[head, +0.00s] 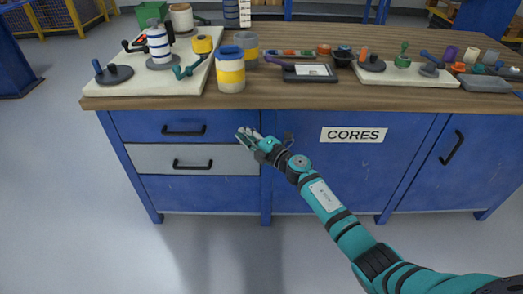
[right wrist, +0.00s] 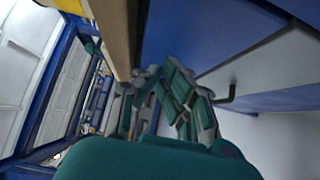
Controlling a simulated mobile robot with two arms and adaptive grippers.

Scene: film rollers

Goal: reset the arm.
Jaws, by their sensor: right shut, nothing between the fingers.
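My right arm (head: 330,205) is teal with black bands and reaches in from the lower right of the head view. Its gripper (head: 247,136) is in front of the blue workbench (head: 215,190), below the tabletop edge and beside the drawers. The gripper is shut and empty. In the right wrist view the teal and grey gripper fingers (right wrist: 178,95) show close to the bench front. My left gripper is not in view.
The wooden tabletop (head: 300,100) overhangs the bench front. It carries film rollers, jars, a white board (head: 150,80) and a tablet (head: 310,72). Drawer handles (head: 193,164) and a door handle (head: 452,147) stick out. The floor (head: 90,230) in front is clear.

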